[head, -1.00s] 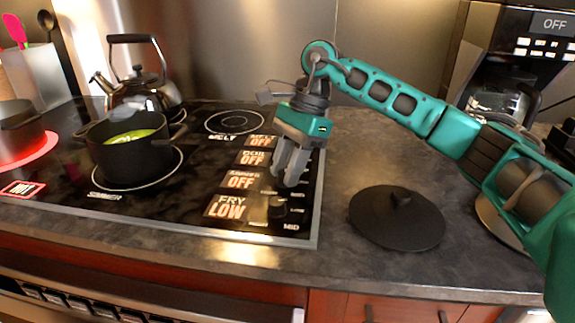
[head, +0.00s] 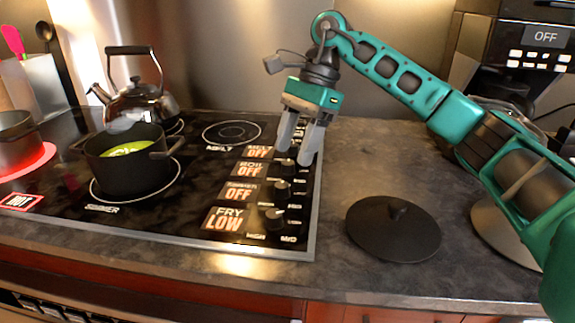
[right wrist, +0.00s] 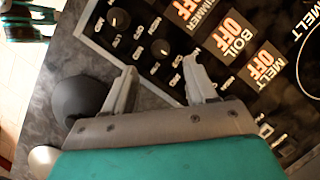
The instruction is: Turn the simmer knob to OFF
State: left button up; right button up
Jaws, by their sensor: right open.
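The simmer knob (head: 281,190) is a small black dial at the right of the cooktop. The simmer label (head: 240,194) beside it reads OFF. In the right wrist view the simmer knob (right wrist: 119,20) shows near the top. My right gripper (head: 294,157) is open and empty, farther back than the simmer knob and apart from it. In the right wrist view the gripper (right wrist: 160,68) has its fingers spread beneath the boil knob (right wrist: 160,48). The fingers hide the melt knob's area. My left gripper is not in view.
The fry knob (head: 275,220) is nearest the front; its label reads LOW. A pot (head: 125,170) of green food sits on the simmer burner. A kettle (head: 140,98) stands behind it. A black lid (head: 392,230) lies on the counter. A glowing red burner (head: 30,160) holds another pot.

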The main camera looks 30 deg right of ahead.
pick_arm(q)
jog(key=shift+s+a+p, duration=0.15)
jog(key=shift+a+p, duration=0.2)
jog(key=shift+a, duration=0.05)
pick_arm(e)
jog(key=v, duration=0.6)
